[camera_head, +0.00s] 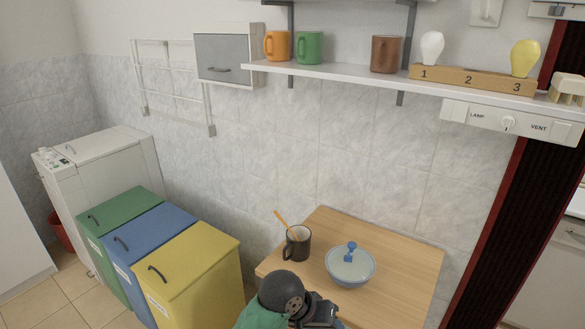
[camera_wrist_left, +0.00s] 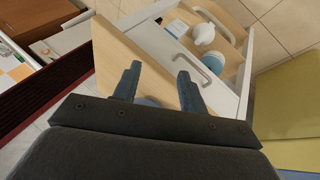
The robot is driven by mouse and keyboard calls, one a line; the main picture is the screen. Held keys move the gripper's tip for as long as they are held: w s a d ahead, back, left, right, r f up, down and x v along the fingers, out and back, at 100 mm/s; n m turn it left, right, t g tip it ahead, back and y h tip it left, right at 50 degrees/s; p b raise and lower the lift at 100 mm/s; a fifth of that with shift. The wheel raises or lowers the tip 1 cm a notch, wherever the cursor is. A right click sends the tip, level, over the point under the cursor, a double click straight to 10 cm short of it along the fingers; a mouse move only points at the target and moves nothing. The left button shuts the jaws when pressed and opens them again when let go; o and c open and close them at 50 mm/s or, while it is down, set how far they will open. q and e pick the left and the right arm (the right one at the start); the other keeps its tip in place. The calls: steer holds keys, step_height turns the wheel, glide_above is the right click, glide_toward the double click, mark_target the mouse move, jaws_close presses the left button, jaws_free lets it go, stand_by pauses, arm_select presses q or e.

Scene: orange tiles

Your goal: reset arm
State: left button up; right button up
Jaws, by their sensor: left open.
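My left arm (camera_head: 280,292) comes in at the bottom of the head view, green and black. Its dark gripper (camera_head: 318,311) is low at the front edge of the wooden table, cut by the picture's lower edge. In the left wrist view the two fingers of the left gripper (camera_wrist_left: 159,82) are apart, with nothing seen held between them. A bluish thing shows partly between the finger bases; I cannot tell what it is. My right gripper is in neither view.
Green (camera_head: 120,215), blue (camera_head: 152,240) and yellow (camera_head: 195,265) bins stand left. A shelf (camera_head: 340,78) hangs above.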

arm_select(q)
steer(key=s+a+f+t+y, duration=0.1)
steer(key=s+a+f+y, duration=0.1)
steer(key=s+a+f, duration=0.6)
steer(key=s+a+f+n+y, duration=0.15)
steer(key=s+a, duration=0.35)
steer(key=a, duration=0.7)
steer(key=s+a+f+t+y, duration=0.1)
steer(key=s+a+f+y, duration=0.1)
steer(key=s+a+f, duration=0.55)
steer(key=s+d+f+g, duration=0.1)
steer(key=f, duration=1.6)
steer(key=s+d+f+g, duration=0.1)
steer(key=s+f, duration=0.1)
steer(key=f, duration=1.5)
steer(key=shift+d+g, duration=0.15)
steer(key=shift+g, duration=0.25)
